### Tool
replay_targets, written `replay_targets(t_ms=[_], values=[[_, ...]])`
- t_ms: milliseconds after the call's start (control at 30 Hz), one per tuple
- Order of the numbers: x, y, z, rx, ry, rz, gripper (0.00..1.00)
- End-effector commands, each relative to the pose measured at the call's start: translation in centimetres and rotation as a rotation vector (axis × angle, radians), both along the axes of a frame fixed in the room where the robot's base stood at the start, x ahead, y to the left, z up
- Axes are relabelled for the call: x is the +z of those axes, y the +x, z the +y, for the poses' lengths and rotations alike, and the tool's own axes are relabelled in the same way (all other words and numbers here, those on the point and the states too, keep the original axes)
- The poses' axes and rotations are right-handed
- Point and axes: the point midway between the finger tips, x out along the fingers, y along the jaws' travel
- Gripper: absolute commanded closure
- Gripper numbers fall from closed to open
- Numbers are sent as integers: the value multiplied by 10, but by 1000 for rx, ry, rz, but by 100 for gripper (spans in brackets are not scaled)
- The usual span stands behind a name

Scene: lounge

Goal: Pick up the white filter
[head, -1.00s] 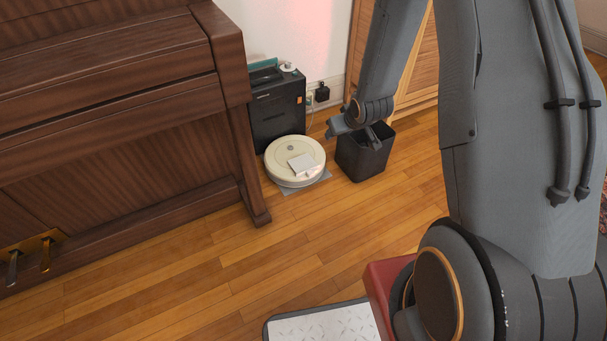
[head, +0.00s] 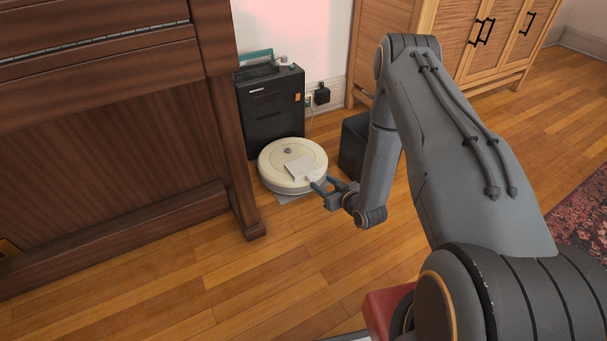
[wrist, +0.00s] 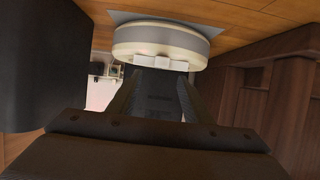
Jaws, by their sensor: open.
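The white filter (head: 299,168) is a small flat pale square lying on top of the round cream robot vacuum (head: 277,157). My gripper (head: 325,184) is open and empty, low at the vacuum's front right, with its fingers pointing toward the filter. In the wrist view the open fingers (wrist: 160,76) reach toward the vacuum (wrist: 190,42), and a white edge that looks like the filter (wrist: 158,61) shows just beyond the fingertips. Whether the fingers touch it I cannot tell.
A black box (head: 270,108) with a teal handle stands behind the vacuum. A dark bin (head: 354,143) stands close on the right, partly behind my arm. The brown piano (head: 110,140) is on the left. The wooden floor in front is clear.

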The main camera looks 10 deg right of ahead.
Motion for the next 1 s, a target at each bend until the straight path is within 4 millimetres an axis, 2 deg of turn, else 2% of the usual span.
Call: replay_targets(t_ms=[133, 467, 700, 1000], values=[[-8, 15, 5, 0, -1, -1, 55], [-21, 32, 12, 1, -1, 1, 55], [-35, 55, 21, 1, -1, 1, 55], [-34, 60, 22, -1, -1, 2, 55]])
